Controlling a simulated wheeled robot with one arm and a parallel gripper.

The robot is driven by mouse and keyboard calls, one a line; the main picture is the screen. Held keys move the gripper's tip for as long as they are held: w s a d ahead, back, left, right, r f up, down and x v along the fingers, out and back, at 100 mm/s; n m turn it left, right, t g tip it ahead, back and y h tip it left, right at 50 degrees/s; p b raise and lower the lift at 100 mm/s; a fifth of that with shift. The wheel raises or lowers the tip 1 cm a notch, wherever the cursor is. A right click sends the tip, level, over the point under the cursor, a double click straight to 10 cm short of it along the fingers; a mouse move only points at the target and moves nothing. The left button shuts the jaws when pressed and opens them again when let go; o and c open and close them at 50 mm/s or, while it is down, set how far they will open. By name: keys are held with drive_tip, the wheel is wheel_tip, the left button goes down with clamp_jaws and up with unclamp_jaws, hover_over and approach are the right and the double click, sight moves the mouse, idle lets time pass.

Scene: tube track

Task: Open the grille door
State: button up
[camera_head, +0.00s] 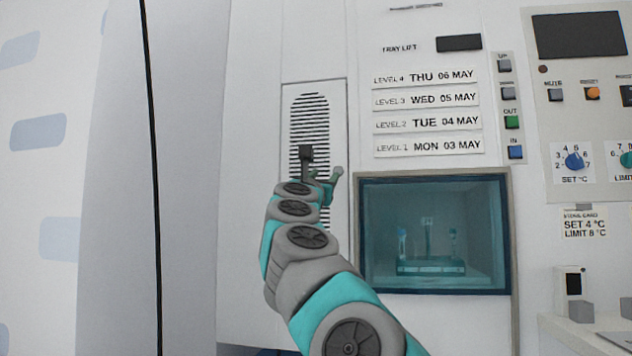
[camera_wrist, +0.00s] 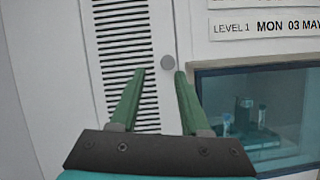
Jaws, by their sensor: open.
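The grille door (camera_head: 286,115) is a narrow white panel with dark horizontal slats, and it sits closed in the wall left of the window. It also shows in the wrist view (camera_wrist: 152,28). A round grey knob (camera_wrist: 167,62) is on the door's right side, and my arm hides it in the head view. My gripper (camera_wrist: 160,74) is open, with its two green fingers pointing at the door. The knob appears between and just beyond the fingertips. I cannot tell whether the fingers reach around it. In the head view my gripper (camera_head: 320,172) is in front of the slats.
A framed window (camera_head: 433,179) right of the door shows a rack of tubes inside. Level labels (camera_head: 425,122) and buttons (camera_head: 512,122) are above and to the right. A control panel with dials (camera_head: 574,160) is at far right. Plain white wall (camera_head: 250,230) lies left of the door.

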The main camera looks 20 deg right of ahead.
drive_tip(key=w+d+r+m+g+p, duration=0.1)
drive_tip(key=w+d+r+p, duration=0.1)
drive_tip(key=w+d+p, duration=0.3)
drive_tip(key=shift+w+d+m+h+p, duration=0.3)
drive_tip(key=shift+w+d+m, duration=0.1)
drive_tip(key=shift+w+d, duration=0.05)
clamp_jaws()
idle(0.5)
idle(1.1)
